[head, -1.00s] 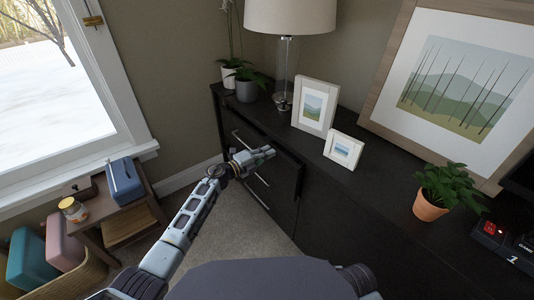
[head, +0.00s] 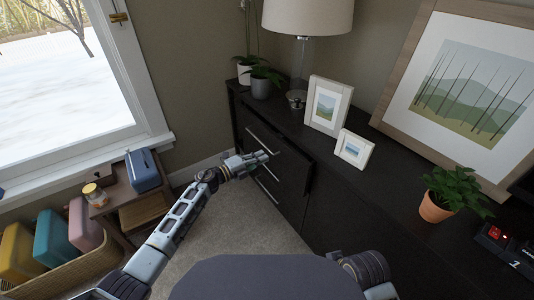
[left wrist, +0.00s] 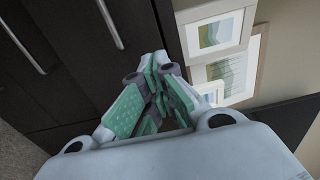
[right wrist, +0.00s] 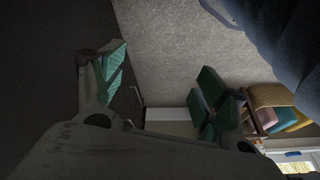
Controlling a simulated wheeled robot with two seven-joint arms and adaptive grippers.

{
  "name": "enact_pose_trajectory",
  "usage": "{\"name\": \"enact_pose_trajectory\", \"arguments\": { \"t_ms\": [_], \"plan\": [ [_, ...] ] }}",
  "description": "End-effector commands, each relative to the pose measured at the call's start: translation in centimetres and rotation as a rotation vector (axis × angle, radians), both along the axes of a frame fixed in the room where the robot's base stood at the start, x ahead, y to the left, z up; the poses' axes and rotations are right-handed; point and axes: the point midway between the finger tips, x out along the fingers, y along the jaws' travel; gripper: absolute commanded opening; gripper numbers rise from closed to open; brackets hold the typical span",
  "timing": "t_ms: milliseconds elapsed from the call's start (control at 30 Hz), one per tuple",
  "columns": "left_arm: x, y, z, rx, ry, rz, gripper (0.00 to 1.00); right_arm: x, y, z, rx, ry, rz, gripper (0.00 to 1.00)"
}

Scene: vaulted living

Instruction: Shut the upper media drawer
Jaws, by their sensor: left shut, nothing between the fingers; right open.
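The upper media drawer (head: 285,160) is the top dark front at the left end of the black media console. Its right corner stands out a little from the console. Its long silver handle (head: 264,141) shows in the head view, and a handle (left wrist: 110,22) shows in the left wrist view. My left gripper (head: 268,154) is shut and empty, in front of the drawer front by the handle; I cannot tell whether it touches. Its closed fingers (left wrist: 160,75) point at the dark front in the left wrist view. My right gripper (right wrist: 160,88) is open and empty, low over the carpet.
On the console (head: 390,197) stand a lamp (head: 305,60), plants, small frames (head: 327,105) and a potted plant (head: 437,195). A side table (head: 120,205) and basket (head: 75,260) stand at the left. Carpet (head: 215,225) between is clear.

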Motion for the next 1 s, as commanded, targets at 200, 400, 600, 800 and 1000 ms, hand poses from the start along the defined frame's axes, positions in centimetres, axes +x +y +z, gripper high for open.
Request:
{"name": "enact_pose_trajectory", "arguments": {
  "t_ms": [200, 400, 600, 800, 1000],
  "plan": [
    [-1.5, 2.3, 0.1, 0.001, 0.001, 0.001, 0.0, -0.1, -0.1, -1.2, -0.007, 0.024, -0.005, 0.73],
    [-2.3, 3.5, 0.0, 0.001, -0.001, 0.001, 0.0, -0.2, -0.2, -1.9, -0.011, 0.037, -0.006, 0.73],
    [-2.5, 3.8, 0.0, 0.0, 0.0, 0.001, 0.0, -0.2, -0.2, -2.1, -0.01, 0.038, -0.008, 0.73],
    [-2.5, 3.8, 0.0, 0.0, 0.0, 0.001, 0.01, -0.1, -0.2, -2.1, -0.01, 0.038, -0.008, 0.73],
    [-3.0, 3.8, -0.8, 0.0, 0.014, 0.001, 0.18, -0.1, -0.1, -2.2, -0.011, 0.038, -0.007, 0.73]
  ]
}}
